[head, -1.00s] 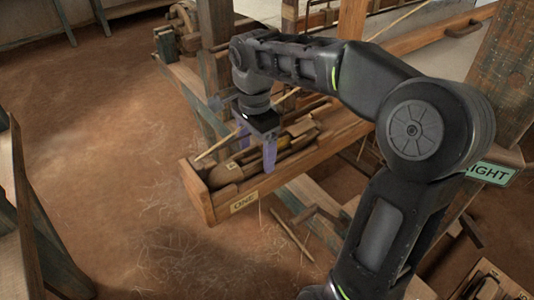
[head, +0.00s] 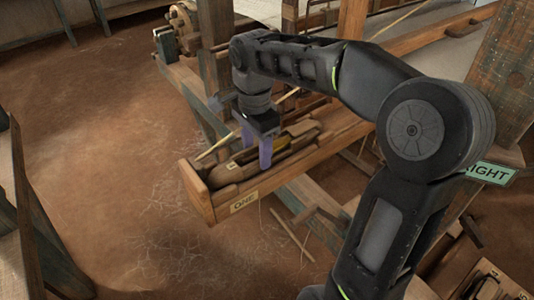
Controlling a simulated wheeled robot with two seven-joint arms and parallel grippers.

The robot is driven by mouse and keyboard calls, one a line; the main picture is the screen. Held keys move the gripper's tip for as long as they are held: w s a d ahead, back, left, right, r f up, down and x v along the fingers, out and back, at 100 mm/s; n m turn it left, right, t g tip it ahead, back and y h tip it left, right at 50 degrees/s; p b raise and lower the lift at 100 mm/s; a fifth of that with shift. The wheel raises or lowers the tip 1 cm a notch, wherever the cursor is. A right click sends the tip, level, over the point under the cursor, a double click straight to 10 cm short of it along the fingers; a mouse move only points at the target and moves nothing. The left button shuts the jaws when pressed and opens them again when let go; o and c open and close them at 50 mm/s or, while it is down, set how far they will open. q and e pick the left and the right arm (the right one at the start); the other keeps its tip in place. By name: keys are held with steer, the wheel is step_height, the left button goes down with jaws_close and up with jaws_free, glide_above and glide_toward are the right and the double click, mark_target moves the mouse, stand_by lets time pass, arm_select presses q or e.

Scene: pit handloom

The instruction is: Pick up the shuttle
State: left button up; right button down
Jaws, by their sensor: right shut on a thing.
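The shuttle (head: 226,172) is a long brown wooden piece with a pointed near end. It lies in the wooden box labelled ONE (head: 208,202), at the loom's side. My right gripper (head: 256,152) points down into the box with its purple fingers on either side of the shuttle, shut on it. The far part of the shuttle is partly hidden behind the fingers. I cannot tell whether it has left the box floor. My left gripper is not in view.
The loom's wooden posts (head: 216,60) stand just behind the box. A thin stick (head: 222,145) slants over the box. A green sign (head: 490,173) is at right. Loose sticks (head: 290,232) lie on the earth floor, which is open at left.

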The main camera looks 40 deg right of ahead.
steer(key=shift+r, duration=0.7)
step_height(320, 180, up, 9)
steer(key=p, duration=0.6)
steer(key=shift+f, duration=0.2)
